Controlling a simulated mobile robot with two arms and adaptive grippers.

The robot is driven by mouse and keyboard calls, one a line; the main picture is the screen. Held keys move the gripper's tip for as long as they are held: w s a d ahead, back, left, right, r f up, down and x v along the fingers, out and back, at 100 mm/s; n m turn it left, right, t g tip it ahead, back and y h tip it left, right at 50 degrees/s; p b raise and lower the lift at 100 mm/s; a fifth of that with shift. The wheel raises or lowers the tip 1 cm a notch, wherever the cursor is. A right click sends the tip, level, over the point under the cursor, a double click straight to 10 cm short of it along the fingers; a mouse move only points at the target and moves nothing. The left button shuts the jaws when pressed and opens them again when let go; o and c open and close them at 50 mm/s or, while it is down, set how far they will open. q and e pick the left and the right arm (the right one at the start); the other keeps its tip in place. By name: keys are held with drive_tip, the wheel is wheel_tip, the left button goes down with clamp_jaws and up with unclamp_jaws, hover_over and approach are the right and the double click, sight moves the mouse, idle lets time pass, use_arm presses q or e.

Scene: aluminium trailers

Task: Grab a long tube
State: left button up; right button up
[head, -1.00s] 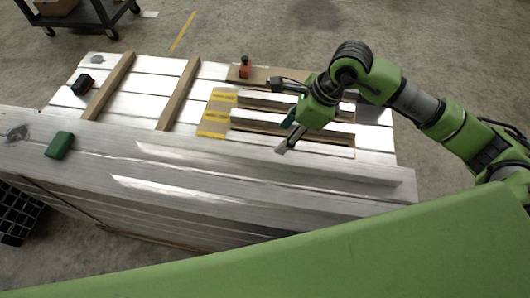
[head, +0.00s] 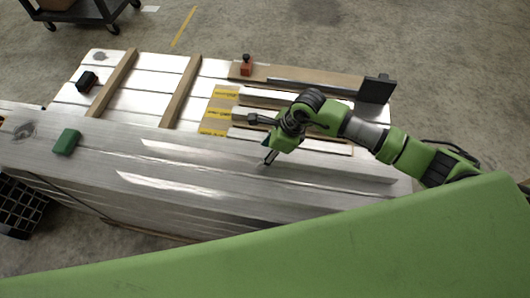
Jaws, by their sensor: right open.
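Long, pale metal tubes lie side by side on the trailer deck; the far one (head: 268,96) shows left of my arm, and a nearer one (head: 315,144) runs below the arm. Yellow-marked brown pads (head: 216,114) lie at their left ends. My right gripper (head: 269,158) points down over the near edge of the deck, close to the aluminium side rail. Nothing shows in it. My arm hides part of the tubes. My left gripper is not in view.
The aluminium side rail (head: 200,170) runs along the front. A green block (head: 66,142) sits on it at left. A red-and-black item (head: 246,66) and a black block (head: 377,89) stand at the back. Wooden strips (head: 180,92) cross the deck. A dark cart (head: 90,10) stands behind.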

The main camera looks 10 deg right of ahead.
drive_tip(key=shift+f, duration=0.2)
clamp_jaws()
drive_tip(key=shift+w+a+r, duration=0.1)
drive_tip(key=shift+w+r, duration=0.05)
drive_tip(key=shift+r, duration=0.1)
